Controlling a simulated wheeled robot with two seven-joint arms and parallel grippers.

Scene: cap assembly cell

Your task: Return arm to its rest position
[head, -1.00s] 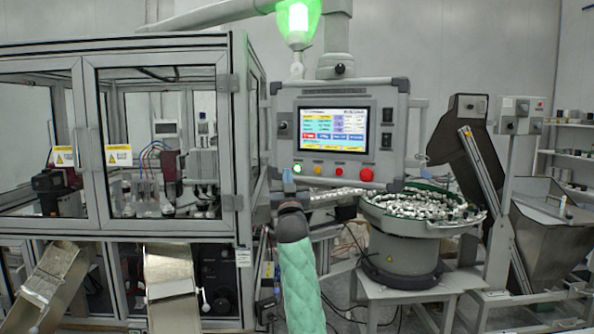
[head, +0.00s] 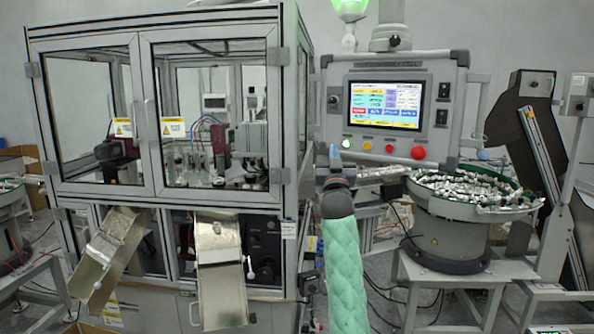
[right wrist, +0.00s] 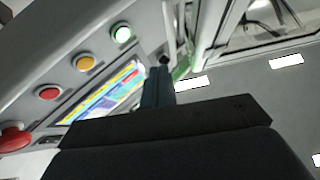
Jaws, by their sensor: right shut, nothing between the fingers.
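My right arm, in a green sleeve, rises in the middle of the head view. My right gripper (head: 334,154) is at its top, shut and empty, just left of the lit green button (head: 345,143) in the picture. In the right wrist view, the closed fingers (right wrist: 160,72) point up beside the panel screen (right wrist: 105,93), with the green button (right wrist: 122,34) further up and left. I cannot tell how far the fingertips are from the panel, but nothing is held. My left gripper is not in view.
The control panel (head: 452,102) carries yellow and red buttons and a large red knob (head: 418,153). A glazed machine cabinet (head: 215,199) with metal chutes (head: 222,262) stands left. A round feeder bowl (head: 432,207) full of small parts stands right of my arm.

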